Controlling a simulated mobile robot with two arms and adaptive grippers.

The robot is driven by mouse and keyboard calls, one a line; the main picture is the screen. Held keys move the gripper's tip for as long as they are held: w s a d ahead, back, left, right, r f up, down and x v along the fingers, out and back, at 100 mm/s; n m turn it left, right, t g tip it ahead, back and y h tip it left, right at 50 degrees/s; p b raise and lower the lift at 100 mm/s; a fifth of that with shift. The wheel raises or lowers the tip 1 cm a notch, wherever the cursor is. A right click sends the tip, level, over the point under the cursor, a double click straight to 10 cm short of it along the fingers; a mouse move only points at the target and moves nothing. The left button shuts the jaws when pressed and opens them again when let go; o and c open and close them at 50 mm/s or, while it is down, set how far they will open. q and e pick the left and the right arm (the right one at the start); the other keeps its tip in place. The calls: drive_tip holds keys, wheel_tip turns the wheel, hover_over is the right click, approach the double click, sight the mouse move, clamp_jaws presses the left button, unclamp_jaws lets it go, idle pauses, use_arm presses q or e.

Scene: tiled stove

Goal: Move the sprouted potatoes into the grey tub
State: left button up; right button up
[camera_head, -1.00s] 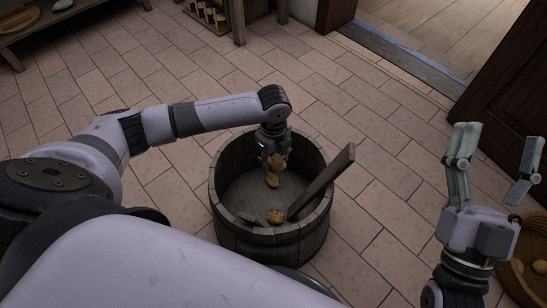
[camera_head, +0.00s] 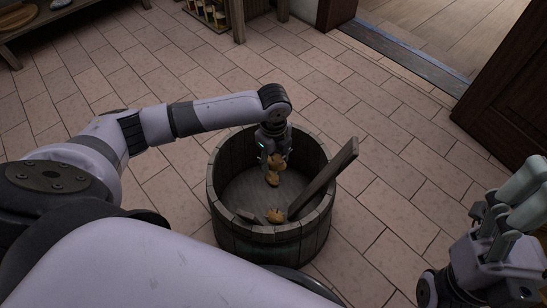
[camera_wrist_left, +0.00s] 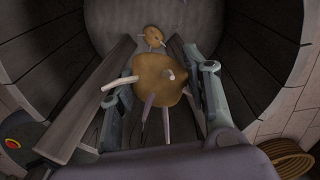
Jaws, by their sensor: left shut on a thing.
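The grey tub (camera_head: 222,218) is a round wooden staved tub on the floor in the middle of the head view. My left gripper (camera_head: 273,152) points down inside it, shut on a brown sprouted potato (camera_wrist_left: 158,80) with pale sprouts. In the head view this potato is partly hidden by the gripper. A second potato (camera_head: 272,179) shows just below it. A third potato (camera_head: 275,216) lies on the tub floor near the front wall. The left wrist view shows one potato (camera_wrist_left: 154,37) beyond the held one. My right gripper (camera_head: 508,215) is at the right edge, its fingers overlapping.
A wooden board (camera_head: 325,178) leans inside the tub and sticks out over its right rim. A woven basket (camera_wrist_left: 291,158) shows at the wrist view's lower right. A low wooden bench (camera_head: 45,18) stands at the back left, a door (camera_head: 515,90) at the right. Tiled floor around is clear.

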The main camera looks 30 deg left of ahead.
sight(273, 158)
use_arm(q)
drive_tip(key=o, duration=1.3)
drive_tip(key=shift+c, duration=0.2)
wheel_tip(273, 158, up, 12)
